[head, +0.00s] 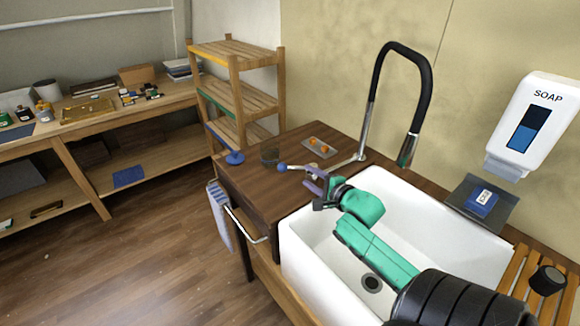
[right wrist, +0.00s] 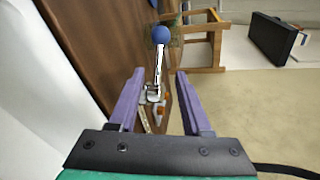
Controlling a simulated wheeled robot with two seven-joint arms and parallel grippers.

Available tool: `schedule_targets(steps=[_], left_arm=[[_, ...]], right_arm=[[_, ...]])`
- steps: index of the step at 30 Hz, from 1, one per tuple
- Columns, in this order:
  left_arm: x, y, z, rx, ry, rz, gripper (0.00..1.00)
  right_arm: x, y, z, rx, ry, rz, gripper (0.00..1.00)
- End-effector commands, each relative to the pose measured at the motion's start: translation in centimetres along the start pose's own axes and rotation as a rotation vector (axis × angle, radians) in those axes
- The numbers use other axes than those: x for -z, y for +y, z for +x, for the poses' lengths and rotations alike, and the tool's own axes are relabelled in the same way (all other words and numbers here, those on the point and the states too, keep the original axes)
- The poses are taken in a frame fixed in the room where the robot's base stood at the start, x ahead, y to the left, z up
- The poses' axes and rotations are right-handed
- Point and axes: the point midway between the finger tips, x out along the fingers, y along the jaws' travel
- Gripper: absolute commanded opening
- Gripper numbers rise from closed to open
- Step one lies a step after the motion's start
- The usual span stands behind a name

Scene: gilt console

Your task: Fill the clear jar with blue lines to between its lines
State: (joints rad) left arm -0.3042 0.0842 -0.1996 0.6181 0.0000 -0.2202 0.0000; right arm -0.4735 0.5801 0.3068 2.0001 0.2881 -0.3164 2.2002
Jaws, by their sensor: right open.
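A small clear jar (head: 269,156) stands on the wooden counter left of the sink; its blue lines are too small to make out. It shows faintly behind the blue knob in the right wrist view (right wrist: 176,40). The tap (head: 405,60) has a black arched hose, with its spout over the sink. A metal lever with a blue ball knob (head: 282,168) sticks out left over the counter; this knob (right wrist: 161,33) also shows in the wrist view. My right gripper (head: 314,181) is open, its purple fingers either side of the lever's line, apart from the knob. My left gripper is out of view.
The white sink (head: 300,262) lies under my right arm. A small tray (head: 322,148) with orange items sits behind the lever. A blue round-based object (head: 235,158) stands at the counter's left edge. A soap dispenser (head: 533,125) hangs at right.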

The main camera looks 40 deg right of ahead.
Motion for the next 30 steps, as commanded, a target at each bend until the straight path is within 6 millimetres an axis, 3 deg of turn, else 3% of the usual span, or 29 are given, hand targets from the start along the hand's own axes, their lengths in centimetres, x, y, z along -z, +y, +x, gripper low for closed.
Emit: schedule_targets(steps=[5,13,18,25,26,29,30], left_arm=[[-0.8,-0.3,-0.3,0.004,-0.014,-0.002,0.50],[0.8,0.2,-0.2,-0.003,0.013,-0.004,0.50],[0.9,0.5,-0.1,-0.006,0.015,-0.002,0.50],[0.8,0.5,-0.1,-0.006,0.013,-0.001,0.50],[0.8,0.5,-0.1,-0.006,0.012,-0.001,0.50],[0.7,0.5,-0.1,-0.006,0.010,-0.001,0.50],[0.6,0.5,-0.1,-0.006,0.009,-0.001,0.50]], right_arm=[[0.0,-0.3,4.6,0.003,0.001,-0.001,0.48],[0.0,-0.2,10.4,0.001,0.001,-0.002,0.48],[0.0,-0.1,11.9,0.000,0.001,-0.003,0.48],[0.0,-0.1,11.9,-0.001,0.001,-0.003,0.48],[0.0,0.0,11.9,-0.001,0.001,-0.003,0.41],[0.0,0.0,11.9,-0.001,0.001,-0.003,0.03],[0.0,0.0,11.9,-0.001,0.001,-0.003,0.00]])
